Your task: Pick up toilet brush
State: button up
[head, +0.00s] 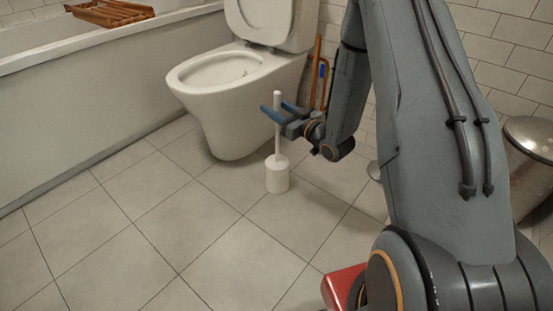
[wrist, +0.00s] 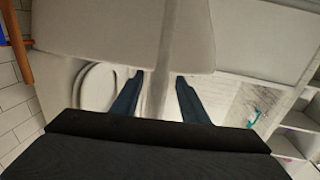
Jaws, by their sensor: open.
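The white toilet brush (head: 278,145) stands upright in its white round holder (head: 277,180) on the floor tiles, in front and to the right of the toilet. My gripper (head: 272,110) is at the upper part of the handle in the head view, its blue fingers spread. In the wrist view the white handle (wrist: 159,90) runs between the two open fingers of my gripper (wrist: 157,88), with gaps showing on both sides. The lower part of the brush is hidden inside the holder.
The toilet (head: 226,95) stands close behind the gripper. A bathtub (head: 100,85) with a wooden rack (head: 110,12) lines the left side. A metal bin (head: 530,150) stands at the right. The tiled floor in front is clear.

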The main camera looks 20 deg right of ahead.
jog(key=shift+b+x, duration=0.7)
jog(key=shift+x, duration=0.85)
grip_shut()
